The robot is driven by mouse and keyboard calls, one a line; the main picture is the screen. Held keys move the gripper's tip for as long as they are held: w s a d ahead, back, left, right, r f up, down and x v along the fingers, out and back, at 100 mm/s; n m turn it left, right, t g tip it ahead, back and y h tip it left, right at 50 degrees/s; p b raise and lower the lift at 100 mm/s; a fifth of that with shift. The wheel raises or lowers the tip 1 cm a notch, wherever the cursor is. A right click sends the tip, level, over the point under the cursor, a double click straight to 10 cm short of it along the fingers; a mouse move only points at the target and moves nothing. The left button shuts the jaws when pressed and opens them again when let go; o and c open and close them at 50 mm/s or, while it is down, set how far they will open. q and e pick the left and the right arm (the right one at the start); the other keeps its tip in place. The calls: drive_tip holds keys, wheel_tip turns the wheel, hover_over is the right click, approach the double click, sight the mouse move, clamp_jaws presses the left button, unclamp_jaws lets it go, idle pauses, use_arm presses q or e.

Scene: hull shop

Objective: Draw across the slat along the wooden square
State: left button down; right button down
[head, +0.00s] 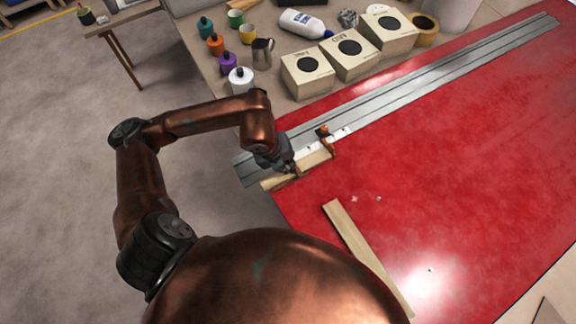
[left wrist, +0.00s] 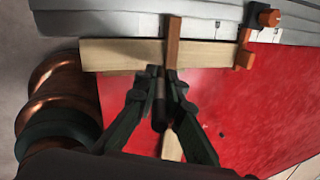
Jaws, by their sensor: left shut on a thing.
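A pale wooden slat (head: 316,161) lies along the near side of the metal rail at the left part of the red surface; it also shows in the left wrist view (left wrist: 120,55). A brown strip of the wooden square (left wrist: 173,38) lies across the slat. My left gripper (head: 291,168) is over the slat, shut on a dark, round-ended marker (left wrist: 160,108). The marker's lower end is close to the near end of the brown strip; whether its tip touches the slat is hidden. My right gripper is not in view.
An orange clamp (head: 326,134) sits at the slat's right end by the metal rail (head: 440,75). Another pale wooden strip (head: 362,250) lies on the red surface (head: 450,170). Boxes, bottles, a jug and tape stand behind the rail. The red surface to the right is mostly clear.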

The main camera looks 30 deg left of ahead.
use_arm(q)
drive_tip(key=shift+f, duration=0.3)
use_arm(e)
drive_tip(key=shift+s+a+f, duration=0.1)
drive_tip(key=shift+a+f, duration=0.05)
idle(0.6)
use_arm(q)
drive_tip(key=shift+w+a, duration=0.2)
drive_tip(key=shift+a, duration=0.1)
idle(0.4)
drive_tip(key=shift+w+a, duration=0.35)
drive_tip(key=shift+a, duration=0.25)
drive_tip(key=shift+w+a, duration=0.3)
drive_tip(key=shift+a, duration=0.3)
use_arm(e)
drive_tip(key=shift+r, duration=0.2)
use_arm(q)
drive_tip(key=shift+r, duration=0.1)
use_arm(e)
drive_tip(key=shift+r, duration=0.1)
